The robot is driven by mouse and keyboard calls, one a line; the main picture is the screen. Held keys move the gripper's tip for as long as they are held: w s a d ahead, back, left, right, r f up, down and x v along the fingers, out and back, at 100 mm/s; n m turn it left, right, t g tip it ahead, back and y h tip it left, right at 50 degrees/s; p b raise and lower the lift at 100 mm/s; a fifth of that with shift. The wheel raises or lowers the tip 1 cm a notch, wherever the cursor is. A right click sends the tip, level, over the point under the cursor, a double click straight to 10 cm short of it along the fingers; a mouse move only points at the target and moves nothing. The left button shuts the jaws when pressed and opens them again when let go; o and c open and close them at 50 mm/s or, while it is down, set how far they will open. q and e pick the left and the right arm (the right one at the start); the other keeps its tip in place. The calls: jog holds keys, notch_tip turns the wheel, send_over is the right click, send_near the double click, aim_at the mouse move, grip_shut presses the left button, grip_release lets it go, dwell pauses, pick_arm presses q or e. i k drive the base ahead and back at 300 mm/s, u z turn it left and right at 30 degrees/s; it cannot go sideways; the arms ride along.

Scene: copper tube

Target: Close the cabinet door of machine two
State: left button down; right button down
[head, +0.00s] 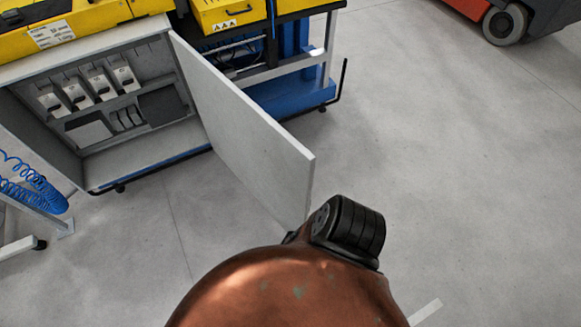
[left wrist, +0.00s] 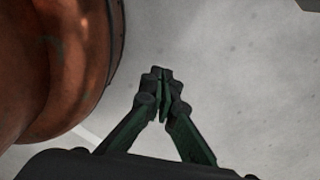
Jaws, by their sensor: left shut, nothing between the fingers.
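The cabinet door (head: 245,130) is a flat grey panel in the head view. It stands wide open, swung out from the right side of the cabinet (head: 80,172) toward me. The cabinet's inside shows, with several white-and-grey electrical units (head: 100,85). My left gripper (left wrist: 162,75) shows in the left wrist view with its green-black fingers together and nothing between them. I cannot make it out in the head view, so its distance from the door is unclear. My right gripper is in neither view.
A large rounded copper-coloured object (head: 285,290) fills the bottom of the head view, with a black ribbed part (head: 348,228) by the door's near end. Blue coiled hose (head: 30,185) hangs at left. A red-and-black vehicle (head: 505,15) stands far right. Floor (head: 440,160) is clear at right.

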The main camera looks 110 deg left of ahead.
aim_at(277, 169)
jog(key=i, duration=0.5)
jog(key=u, duration=1.9)
jog(key=i, duration=1.2)
jog(key=u, duration=2.4)
jog(key=i, duration=1.05)
jog(key=u, duration=1.3)
jog(key=k, duration=0.2)
jog(key=z, duration=0.2)
